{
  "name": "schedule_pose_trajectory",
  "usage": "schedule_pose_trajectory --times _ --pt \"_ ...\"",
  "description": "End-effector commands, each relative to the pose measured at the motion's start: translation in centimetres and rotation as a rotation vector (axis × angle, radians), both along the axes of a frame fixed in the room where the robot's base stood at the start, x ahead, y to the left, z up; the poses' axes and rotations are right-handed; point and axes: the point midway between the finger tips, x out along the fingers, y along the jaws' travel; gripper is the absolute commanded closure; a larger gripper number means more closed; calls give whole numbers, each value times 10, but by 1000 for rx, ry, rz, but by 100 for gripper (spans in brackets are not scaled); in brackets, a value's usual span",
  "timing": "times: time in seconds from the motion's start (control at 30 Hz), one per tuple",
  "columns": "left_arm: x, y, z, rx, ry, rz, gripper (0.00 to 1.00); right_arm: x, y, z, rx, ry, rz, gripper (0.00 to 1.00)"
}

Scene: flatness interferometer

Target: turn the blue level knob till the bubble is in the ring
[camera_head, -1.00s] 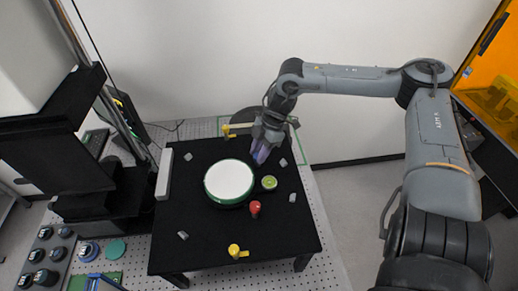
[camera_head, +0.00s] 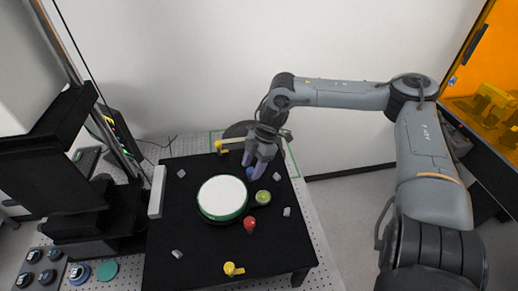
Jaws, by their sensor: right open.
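The blue level knob (camera_head: 250,173) sits on the black table near its back right, partly hidden by my right gripper's fingers. My right gripper (camera_head: 254,168) is open, pointing down, with its pale purple fingertips spread at the blue knob. I cannot tell whether they touch it. The round bubble level (camera_head: 263,197) is yellow-green and lies just in front of the knob. Its bubble and ring are too small to make out. My left gripper is out of view.
A white disc with a green rim (camera_head: 222,196) lies left of the level. A red knob (camera_head: 249,224) stands in front of it. Yellow knobs stand at the back (camera_head: 220,146) and the front (camera_head: 232,269). A grey bar (camera_head: 157,191) stands along the left edge.

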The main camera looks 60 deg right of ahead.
Motion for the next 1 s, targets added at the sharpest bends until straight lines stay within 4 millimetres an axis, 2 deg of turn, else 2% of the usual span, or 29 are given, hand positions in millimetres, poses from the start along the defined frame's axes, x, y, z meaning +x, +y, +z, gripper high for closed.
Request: schedule_pose_trajectory --times 0.3,0.5,0.9,1.0 --pt "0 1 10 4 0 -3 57 -3 -6 24 5 -3 1 44" --pt "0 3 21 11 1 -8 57 -9 -14 49 8 -4 -1 44" --pt "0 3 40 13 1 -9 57 -16 -25 72 0 5 1 44" --pt "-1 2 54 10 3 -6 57 -18 -28 85 2 4 0 44"
